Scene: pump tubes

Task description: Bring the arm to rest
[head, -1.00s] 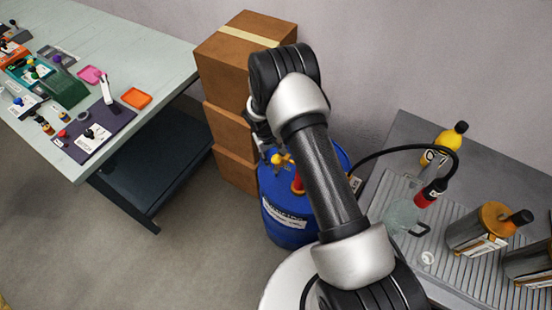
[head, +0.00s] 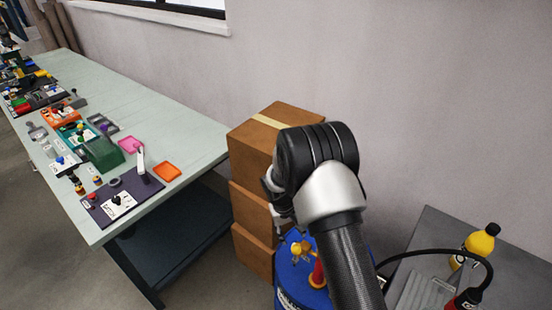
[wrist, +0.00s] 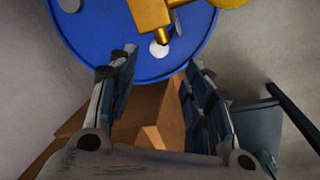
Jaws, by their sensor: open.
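My gripper (wrist: 158,85) is open and empty in the wrist view, its two dark-padded fingers apart. The blue drum (wrist: 115,40) lies beyond the fingertips there, with a yellow tap fitting (wrist: 152,15) on its top. In the head view my arm (head: 335,205) reaches up in front of the blue drum (head: 292,272) and covers much of it. The gripper itself is mostly hidden behind the arm's black wrist joint, beside the stacked boxes.
Stacked cardboard boxes (head: 255,140) stand left of my arm. A long workbench (head: 150,120) with coloured parts is at the left. At the right, a grey bench (head: 425,240) holds a yellow bottle (head: 480,243) and a black hose (head: 440,252).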

